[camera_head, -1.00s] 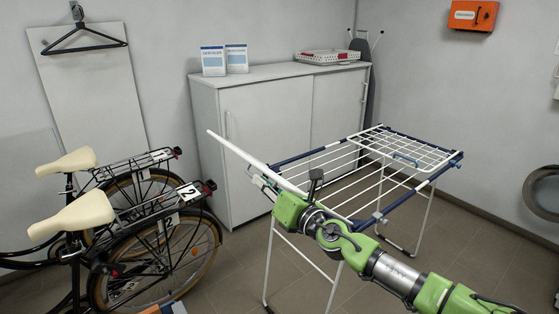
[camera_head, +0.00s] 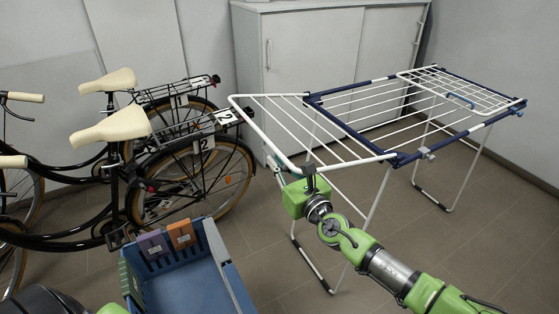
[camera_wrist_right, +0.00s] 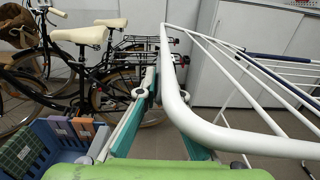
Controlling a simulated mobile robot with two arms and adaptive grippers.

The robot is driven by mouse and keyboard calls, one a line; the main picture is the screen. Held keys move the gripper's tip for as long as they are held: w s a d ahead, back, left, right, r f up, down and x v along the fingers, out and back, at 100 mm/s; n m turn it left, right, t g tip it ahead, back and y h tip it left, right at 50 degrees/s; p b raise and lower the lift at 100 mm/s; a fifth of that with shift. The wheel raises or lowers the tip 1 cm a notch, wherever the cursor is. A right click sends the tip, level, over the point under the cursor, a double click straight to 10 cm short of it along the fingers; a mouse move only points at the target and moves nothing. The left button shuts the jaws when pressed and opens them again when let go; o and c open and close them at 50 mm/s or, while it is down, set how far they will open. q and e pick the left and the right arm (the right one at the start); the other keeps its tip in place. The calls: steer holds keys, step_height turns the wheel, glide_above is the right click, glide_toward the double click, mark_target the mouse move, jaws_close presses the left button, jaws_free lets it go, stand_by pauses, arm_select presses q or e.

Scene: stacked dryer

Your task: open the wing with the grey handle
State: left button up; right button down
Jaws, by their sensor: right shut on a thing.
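The drying rack stands with its blue frame (camera_head: 345,126) spread level. Its left wing (camera_head: 262,132), of white tubes, reaches out leftward from the blue frame and looks roughly level with it. My right gripper (camera_head: 277,166) is at the near outer corner of this wing. In the right wrist view its teal fingers (camera_wrist_right: 160,115) are around the wing's white outer tube (camera_wrist_right: 180,105), and the gripper is shut on it. I cannot make out a grey handle. The right wing (camera_head: 440,87) lies flat over the frame with a blue handle (camera_head: 460,101). My left gripper is out of view.
Two bicycles (camera_head: 200,180) stand left of the wing, the racks close to its outer edge. A blue crate (camera_head: 190,285) with orange and purple items is at the bottom. A grey cabinet (camera_head: 300,55) stands behind. Floor is clear at the right.

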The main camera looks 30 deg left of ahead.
stand_by(0.3)
steer(key=c, duration=2.2)
jaws_free()
steer(key=shift+o, duration=0.2)
steer(key=v, duration=1.2)
steer(key=p+v, duration=0.1)
steer(key=v, duration=1.5)
